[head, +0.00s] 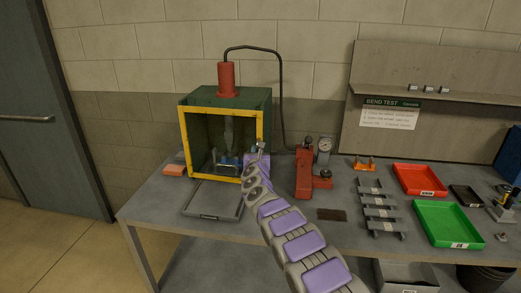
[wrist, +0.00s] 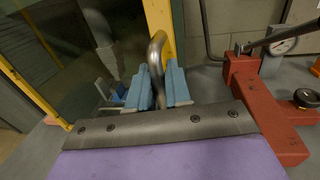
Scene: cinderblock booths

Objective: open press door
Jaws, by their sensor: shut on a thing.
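The press (head: 226,97) is a green box with a red cylinder on top, standing on the grey bench. Its yellow-framed door (head: 182,146) covers the front and looks closed or nearly so; I cannot tell if there is a small gap. The door's yellow frame edge also shows in the wrist view (wrist: 159,28). A curved metal handle (wrist: 156,47) stands at the frame's right edge. My gripper (wrist: 163,88) has its blue fingers on both sides of the handle, shut on it. In the head view my gripper (head: 260,149) is at the door's right edge, where the handle is small.
A red hand pump (head: 304,172) with a gauge (head: 324,146) stands close to the right of my gripper. A grey tray (head: 213,199) lies in front of the press. Metal brackets (head: 376,212), a red bin (head: 419,179) and a green bin (head: 447,223) are farther right.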

